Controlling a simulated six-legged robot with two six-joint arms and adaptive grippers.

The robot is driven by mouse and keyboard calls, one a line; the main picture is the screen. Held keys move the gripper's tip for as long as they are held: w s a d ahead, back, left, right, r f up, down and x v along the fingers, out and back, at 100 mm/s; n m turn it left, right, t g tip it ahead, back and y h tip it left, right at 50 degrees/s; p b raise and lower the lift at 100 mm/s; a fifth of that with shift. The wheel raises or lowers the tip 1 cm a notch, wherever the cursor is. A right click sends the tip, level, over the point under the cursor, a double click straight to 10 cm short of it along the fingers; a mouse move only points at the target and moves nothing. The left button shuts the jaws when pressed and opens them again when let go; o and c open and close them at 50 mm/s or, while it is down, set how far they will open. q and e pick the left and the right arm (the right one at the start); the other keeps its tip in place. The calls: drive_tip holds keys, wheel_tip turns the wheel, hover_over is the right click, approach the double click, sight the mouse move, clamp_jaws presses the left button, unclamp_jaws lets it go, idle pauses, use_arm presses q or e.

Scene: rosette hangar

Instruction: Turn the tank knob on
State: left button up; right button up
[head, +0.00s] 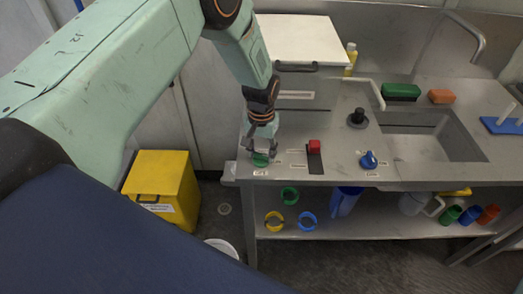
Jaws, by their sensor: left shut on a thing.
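A green knob (261,160) sits at the front left corner of the steel counter, with a small label in front of it that is too small to read. My left gripper (261,152) points down over it, its fingers closed around the knob. A blue knob (369,160) stands farther right along the front edge. A red switch or lever (314,147) on a dark slot lies between them. I cannot tell from the labels which knob is the tank's. My right gripper does not show.
A sink (435,140) with a tap (470,40) is at the right. A black knob-like fitting (357,118), green block (401,91) and yellow bottle (351,58) stand behind. A yellow bin (165,185) is on the floor at left. The lower shelf (345,228) holds rings and cups.

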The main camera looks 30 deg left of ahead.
sight(261, 154)
use_arm(q)
drive_tip(key=shift+w+r+n, duration=0.1)
drive_tip(key=shift+w+n, duration=0.05)
drive_tip(key=shift+n, duration=1.75)
drive_tip(key=o, duration=1.2)
drive_tip(key=shift+s, duration=0.2)
drive_tip(key=shift+c, duration=0.2)
wheel_tip(261, 154, up, 12)
